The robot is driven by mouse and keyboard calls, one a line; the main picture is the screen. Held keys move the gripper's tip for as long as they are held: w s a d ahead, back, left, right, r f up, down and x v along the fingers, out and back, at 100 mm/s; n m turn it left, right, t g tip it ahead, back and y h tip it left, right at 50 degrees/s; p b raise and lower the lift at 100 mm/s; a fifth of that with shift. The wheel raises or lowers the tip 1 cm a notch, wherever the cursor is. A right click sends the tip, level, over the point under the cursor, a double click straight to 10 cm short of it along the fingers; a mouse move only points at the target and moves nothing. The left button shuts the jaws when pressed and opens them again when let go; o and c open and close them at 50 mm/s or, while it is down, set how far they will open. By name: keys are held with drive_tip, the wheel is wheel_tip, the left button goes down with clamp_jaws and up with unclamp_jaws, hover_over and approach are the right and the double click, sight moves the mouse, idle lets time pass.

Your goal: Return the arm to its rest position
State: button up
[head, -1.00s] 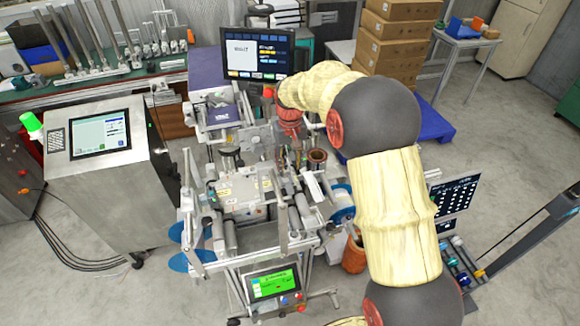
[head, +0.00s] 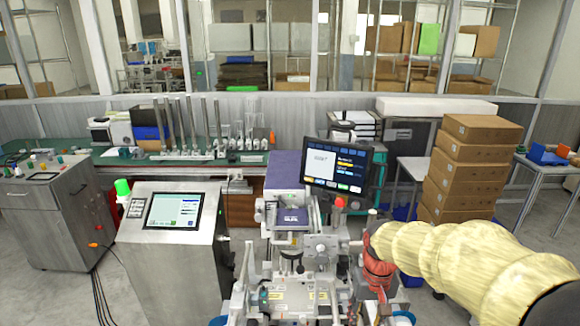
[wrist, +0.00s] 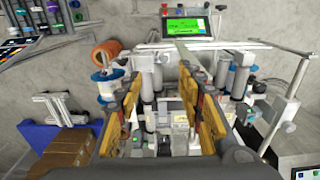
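My gripper (wrist: 162,78) shows in the wrist view with its two yellow-and-dark fingers spread apart. Nothing is held between them. It hangs above the machine (wrist: 165,135), whose rollers and frame lie below and beyond the fingers. In the head view my arm, in a cream cover, enters from the lower right and reaches to a red wrist part beside the machine (head: 290,295). The fingers are hidden in the head view.
A monitor (head: 337,168) stands close to my arm in the head view. Stacked cardboard boxes (head: 470,165) stand behind it. A steel console (head: 170,250) is at left. The wrist view shows an orange spool (wrist: 106,52) and a blue-and-white reel (wrist: 107,86) beside the machine.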

drive_tip(key=s+r+t+b, duration=0.2)
drive_tip(key=s+r+b, duration=0.1)
drive_tip(key=s, duration=0.6)
drive_tip(key=s+r+t+b, duration=0.3)
drive_tip(key=s, duration=0.7)
drive_tip(key=shift+b, duration=0.3)
